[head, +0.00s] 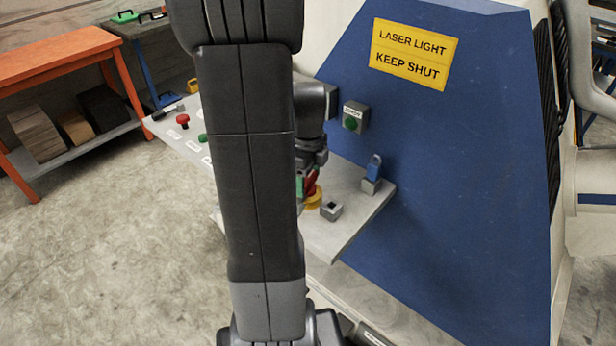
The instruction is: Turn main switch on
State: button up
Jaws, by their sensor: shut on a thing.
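A red switch handle (311,184) on a yellow round base (314,201) stands on the grey control shelf (350,215), just right of my arm. It looks like the main switch, but no label on it is readable. My gripper (304,180) points down at it and is shut on the red handle. My dark upper arm link hides most of the gripper and the left side of the switch. Whether the handle is turned cannot be told.
A small grey block (331,211) and a blue padlock-like part (374,168) stand right of the switch. A green button box (354,116) is on the blue panel (450,180). A red mushroom button (183,120) and green button (203,138) are left. An orange bench (60,55) stands far left.

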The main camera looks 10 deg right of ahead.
aim_at(308, 178)
jog(key=shift+m, duration=1.3)
jog(key=o, duration=1.4)
notch_tip(308, 178, up, 14)
jog(key=shift+f, duration=0.1)
notch_tip(308, 178, down, 14)
jog(key=shift+r, duration=0.1)
